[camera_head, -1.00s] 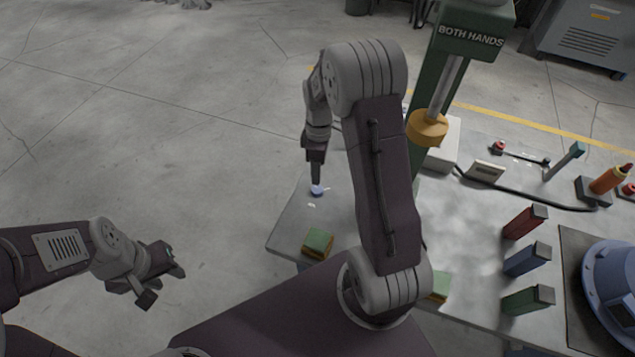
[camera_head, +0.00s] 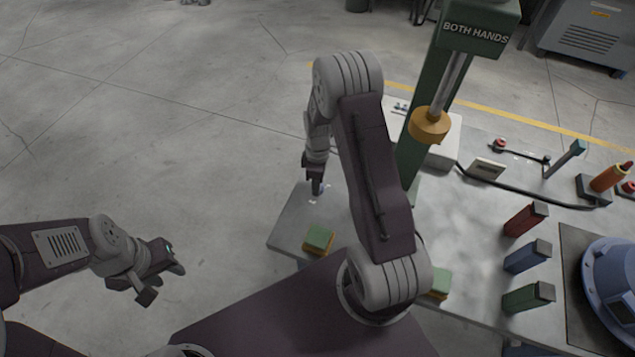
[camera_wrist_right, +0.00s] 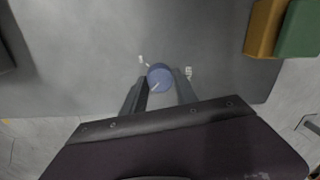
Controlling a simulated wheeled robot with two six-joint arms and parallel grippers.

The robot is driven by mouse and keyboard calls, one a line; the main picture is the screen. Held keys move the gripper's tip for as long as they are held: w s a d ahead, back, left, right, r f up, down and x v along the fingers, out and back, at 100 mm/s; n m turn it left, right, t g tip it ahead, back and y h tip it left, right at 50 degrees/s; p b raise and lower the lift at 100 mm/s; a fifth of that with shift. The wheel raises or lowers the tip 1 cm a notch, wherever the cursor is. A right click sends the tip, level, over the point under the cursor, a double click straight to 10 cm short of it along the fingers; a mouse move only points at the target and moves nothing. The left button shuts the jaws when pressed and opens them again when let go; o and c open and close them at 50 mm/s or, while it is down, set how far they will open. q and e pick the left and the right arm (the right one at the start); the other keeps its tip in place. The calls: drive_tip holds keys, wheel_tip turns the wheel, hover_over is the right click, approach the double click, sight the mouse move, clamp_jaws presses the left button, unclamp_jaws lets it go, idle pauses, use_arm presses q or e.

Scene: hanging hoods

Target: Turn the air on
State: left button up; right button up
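A round blue knob (camera_wrist_right: 160,77) with a white pointer mark lies between two small white labels on the grey table. The pointer mark runs toward the lower left in the wrist view; the label lettering is too small to read. In the head view the knob (camera_head: 321,188) is partly hidden behind my right gripper (camera_head: 316,190). My right gripper (camera_wrist_right: 160,84) points down with its fingers apart, one on each side of the knob. I cannot tell whether they touch it. My left gripper (camera_head: 164,281) is open and empty, away to the left of the table.
A green-and-yellow block (camera_head: 319,239) sits near the knob at the table's front edge. A green post with a "BOTH HANDS" sign (camera_head: 476,33) and a yellow cylinder (camera_head: 430,124) stands behind my right arm.

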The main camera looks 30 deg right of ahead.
clamp_jaws()
drive_tip(key=shift+m, duration=0.3)
drive_tip(key=m+p, duration=0.1)
drive_tip(key=m, duration=0.2)
drive_tip(key=shift+r+m, duration=0.1)
drive_tip(key=shift+m, duration=0.2)
drive_tip(key=m+p, duration=0.1)
drive_tip(key=m, duration=0.3)
drive_tip(key=shift+d+m, duration=0.1)
drive_tip(key=shift+m, duration=0.2)
drive_tip(key=m+p, duration=0.1)
drive_tip(key=m, duration=0.3)
drive_tip(key=shift+t, duration=0.3)
drive_tip(key=m+p, duration=0.2)
drive_tip(key=m, duration=0.3)
drive_tip(key=shift+d, duration=0.1)
